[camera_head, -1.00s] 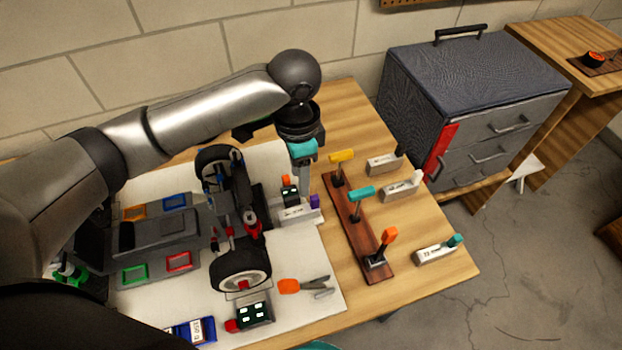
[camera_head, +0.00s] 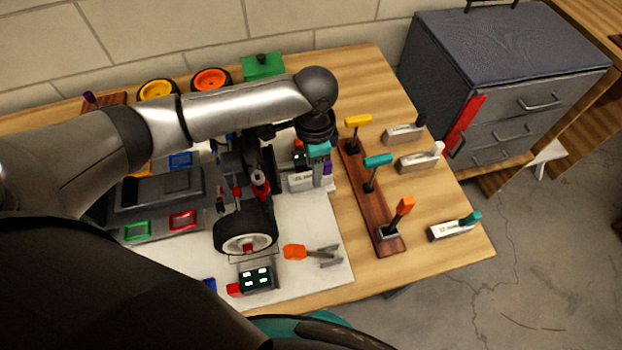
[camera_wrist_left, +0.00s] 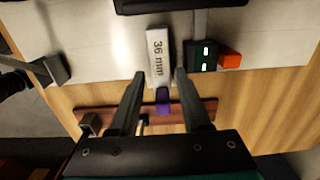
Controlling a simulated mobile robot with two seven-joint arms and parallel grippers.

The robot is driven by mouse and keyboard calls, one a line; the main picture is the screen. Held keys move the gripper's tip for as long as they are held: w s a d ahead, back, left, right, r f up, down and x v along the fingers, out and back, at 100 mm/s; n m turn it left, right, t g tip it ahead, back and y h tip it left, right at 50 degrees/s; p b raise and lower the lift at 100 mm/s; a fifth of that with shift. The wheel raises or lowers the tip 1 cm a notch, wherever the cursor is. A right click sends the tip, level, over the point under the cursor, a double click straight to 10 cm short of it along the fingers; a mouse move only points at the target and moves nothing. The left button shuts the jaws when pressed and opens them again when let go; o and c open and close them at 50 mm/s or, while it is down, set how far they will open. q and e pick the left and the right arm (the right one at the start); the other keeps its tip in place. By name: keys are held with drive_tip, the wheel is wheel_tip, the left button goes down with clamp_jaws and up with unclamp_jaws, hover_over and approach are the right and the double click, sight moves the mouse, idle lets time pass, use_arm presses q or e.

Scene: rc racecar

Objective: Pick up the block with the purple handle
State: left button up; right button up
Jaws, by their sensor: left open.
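The block with the purple handle is a pale block (camera_head: 302,183) on the white mat, right of the car, with its purple handle (camera_head: 328,168) at the right end. In the left wrist view the block (camera_wrist_left: 158,50) reads "36 mm", and its purple handle (camera_wrist_left: 162,97) points toward the gripper base. My left gripper (camera_head: 319,181) is at the block and partly covers it in the head view. In the wrist view the open fingers (camera_wrist_left: 160,76) lie on either side of the handle end. Contact cannot be told. My right gripper is not in view.
A dark device with an orange-red end (camera_wrist_left: 229,58) sits close beside the block. The car's wheel (camera_head: 246,232) is to the left. A wooden rack (camera_head: 372,205) with yellow, teal and orange-handled tools stands to the right. More labelled blocks (camera_head: 420,160) lie beyond it.

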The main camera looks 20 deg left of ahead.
sight(310, 175)
use_arm(q)
wheel_tip(310, 175, down, 4)
drive_tip(key=shift+r+b, duration=0.25)
drive_tip(key=shift+b, duration=0.2)
drive_tip(key=shift+r, duration=0.1)
clamp_jaws()
